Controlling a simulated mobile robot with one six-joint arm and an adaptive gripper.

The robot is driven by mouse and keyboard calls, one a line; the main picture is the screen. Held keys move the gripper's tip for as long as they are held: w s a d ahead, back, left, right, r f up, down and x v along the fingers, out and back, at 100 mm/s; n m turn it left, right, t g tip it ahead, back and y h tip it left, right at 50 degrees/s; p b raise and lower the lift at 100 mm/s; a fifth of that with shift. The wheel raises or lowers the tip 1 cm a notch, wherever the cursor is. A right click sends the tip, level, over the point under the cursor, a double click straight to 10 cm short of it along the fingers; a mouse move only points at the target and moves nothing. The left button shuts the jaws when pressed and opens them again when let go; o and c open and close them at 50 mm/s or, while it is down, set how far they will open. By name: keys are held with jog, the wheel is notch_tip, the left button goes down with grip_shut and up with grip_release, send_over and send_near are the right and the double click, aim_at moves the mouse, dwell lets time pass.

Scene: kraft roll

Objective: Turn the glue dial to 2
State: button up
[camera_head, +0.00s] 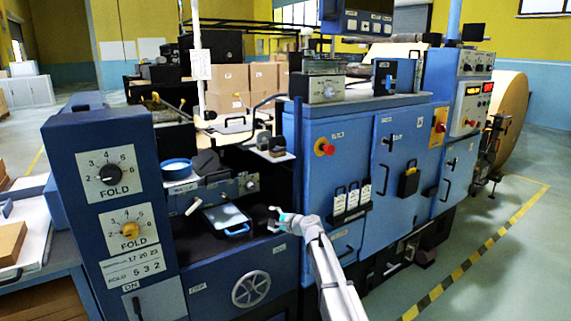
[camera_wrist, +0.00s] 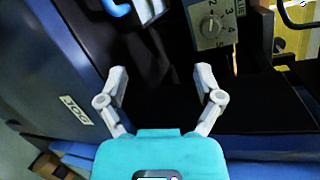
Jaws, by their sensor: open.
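A grey dial plate with a round knob (camera_wrist: 210,26) shows at the top right of the wrist view. Numbers such as 2, 3, 4 and 5 run around it; its word is partly cut off, and I cannot read where the knob points. In the head view, a small knob on the dark machine's front bar (camera_head: 250,185) seems to be this dial. My gripper (camera_head: 272,218) is in front of and below that bar. In the wrist view my gripper (camera_wrist: 160,82) has its fingers spread with nothing between them. The dial lies beyond the right fingertip, apart from it.
A tray with a blue handle (camera_head: 228,219) juts out left of my gripper. A blue panel with two FOLD dials (camera_head: 115,185) stands at the left. A handwheel (camera_head: 250,289) is below. Blue cabinets (camera_head: 350,170) stand to the right. A JOG label (camera_wrist: 76,110) shows in the wrist view.

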jog(key=s+d+f+n+g+h, duration=0.4)
jog(key=s+d, duration=0.3)
jog(key=s, duration=0.6)
jog(key=s+d+f+n+g+h, duration=0.35)
jog(key=s+d+f, duration=0.35)
jog(key=s, duration=0.7)
jog(key=s+d+f+n+g+h, duration=0.4)
jog(key=s+d, duration=0.4)
jog(key=s, duration=0.5)
notch_tip(320, 180, up, 25)
jog(key=n+t+p, duration=0.1)
jog(key=p, duration=2.3)
jog(key=shift+w+d+p, duration=0.15)
jog(key=shift+w+p, duration=0.05)
jog(key=shift+p, duration=0.2)
